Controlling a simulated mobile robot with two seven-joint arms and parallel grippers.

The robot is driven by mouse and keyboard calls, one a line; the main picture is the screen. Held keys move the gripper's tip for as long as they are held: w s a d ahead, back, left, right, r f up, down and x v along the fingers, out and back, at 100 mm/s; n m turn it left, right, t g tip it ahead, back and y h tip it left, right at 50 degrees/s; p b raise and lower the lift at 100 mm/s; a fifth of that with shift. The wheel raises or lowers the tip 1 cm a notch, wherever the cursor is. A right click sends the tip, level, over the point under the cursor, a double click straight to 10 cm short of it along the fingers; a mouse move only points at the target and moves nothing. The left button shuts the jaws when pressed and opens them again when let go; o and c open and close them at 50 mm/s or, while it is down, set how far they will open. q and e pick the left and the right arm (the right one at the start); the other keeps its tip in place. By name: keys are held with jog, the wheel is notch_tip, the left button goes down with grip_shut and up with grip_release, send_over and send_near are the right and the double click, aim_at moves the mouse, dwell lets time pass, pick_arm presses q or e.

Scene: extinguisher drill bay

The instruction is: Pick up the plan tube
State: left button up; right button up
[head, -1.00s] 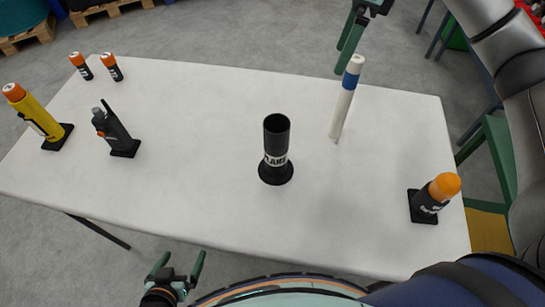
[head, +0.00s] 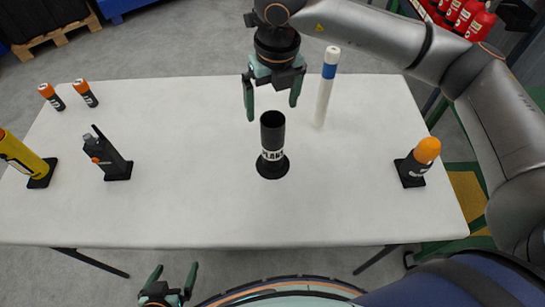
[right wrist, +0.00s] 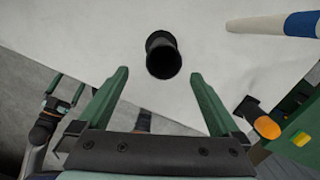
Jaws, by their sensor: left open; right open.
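The plan tube, white with a blue band near its top (head: 326,90), stands on the table to the right of and behind a black holder. In the right wrist view the tube (right wrist: 272,23) lies across the top right corner. The black cylindrical holder (head: 272,135) has a white label, partly readable as "PLAN", and a round base. My right gripper (head: 272,107) is open and empty, pointing down above the holder, left of the tube. In the right wrist view the holder (right wrist: 163,55) shows between its fingers. My left gripper (head: 175,268) is open and empty, in front of the table's near edge.
On the white table (head: 200,200) stand an orange-topped black bottle (head: 415,162) at right, a black radio (head: 108,158), and a yellow torch (head: 22,156) at left. Two small orange-capped cylinders (head: 68,97) are at back left. The table's front middle is clear.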

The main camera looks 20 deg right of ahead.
aim_at(273, 145)
jog(key=f, duration=0.3)
jog(key=w+f, duration=0.1)
jog(key=f, duration=0.2)
jog(key=f+p, duration=0.1)
jog(key=f, duration=0.3)
jog(key=shift+w+d, duration=0.2)
jog(key=shift+w, duration=0.05)
jog(key=shift+r, duration=0.1)
grip_shut()
dwell(0.3)
